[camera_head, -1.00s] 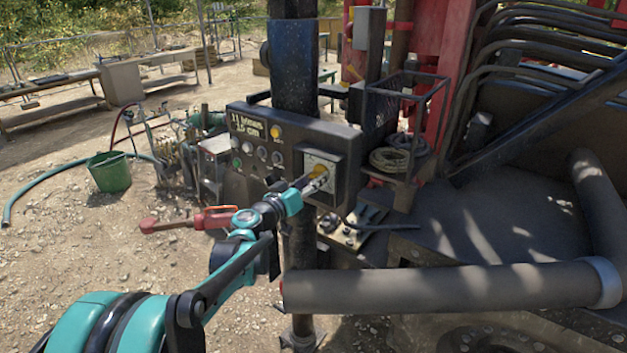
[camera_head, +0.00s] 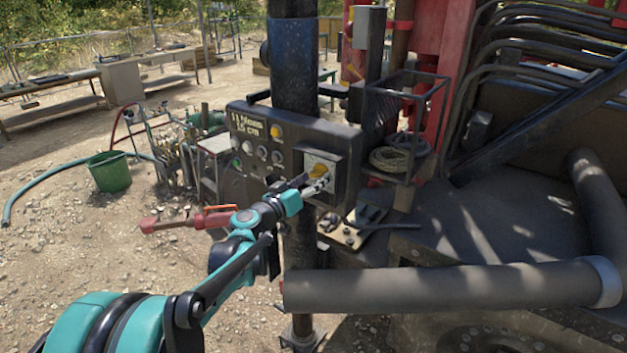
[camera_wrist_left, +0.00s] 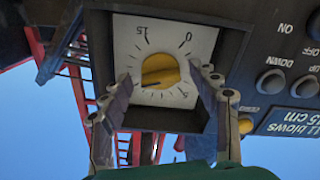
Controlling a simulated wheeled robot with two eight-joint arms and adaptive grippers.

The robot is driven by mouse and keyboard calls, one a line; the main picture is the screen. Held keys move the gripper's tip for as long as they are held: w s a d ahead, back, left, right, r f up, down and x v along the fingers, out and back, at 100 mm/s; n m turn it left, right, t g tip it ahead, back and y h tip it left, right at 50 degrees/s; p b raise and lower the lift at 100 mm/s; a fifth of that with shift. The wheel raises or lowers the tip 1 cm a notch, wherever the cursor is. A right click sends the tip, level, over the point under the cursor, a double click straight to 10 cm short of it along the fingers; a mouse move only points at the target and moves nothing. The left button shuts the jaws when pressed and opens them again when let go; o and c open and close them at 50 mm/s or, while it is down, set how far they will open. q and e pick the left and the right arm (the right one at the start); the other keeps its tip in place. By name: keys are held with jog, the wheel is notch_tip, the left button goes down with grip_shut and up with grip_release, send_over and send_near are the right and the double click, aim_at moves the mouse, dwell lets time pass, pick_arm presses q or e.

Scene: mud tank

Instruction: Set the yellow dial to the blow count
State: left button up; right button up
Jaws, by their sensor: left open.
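The yellow dial (camera_head: 317,171) sits on a white scale plate in a dark square frame on the control panel. In the left wrist view, the dial (camera_wrist_left: 160,70) shows upside down, with 0, 5 and 15 readable. A dark pointer mark on it points left and slightly down in that view, to the side away from 5. The display (camera_head: 248,126) appears to read 11 blows, 15 cm; it also shows in the wrist view (camera_wrist_left: 290,122). My left gripper (camera_head: 318,183) is open in front of the dial. In the wrist view its fingers (camera_wrist_left: 160,75) stand apart on either side of it.
The control panel (camera_head: 262,125) carries several buttons. Below it is a small tray (camera_head: 350,232) with tools. A wire basket (camera_head: 405,100) with coiled rope is to the right. A thick grey pipe (camera_head: 440,287) crosses low in front. A green bucket (camera_head: 108,172) stands at left.

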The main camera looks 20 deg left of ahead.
pick_arm(q)
jog(key=v, duration=1.1)
jog(key=shift+s, duration=0.4)
jog(key=shift+a, duration=0.1)
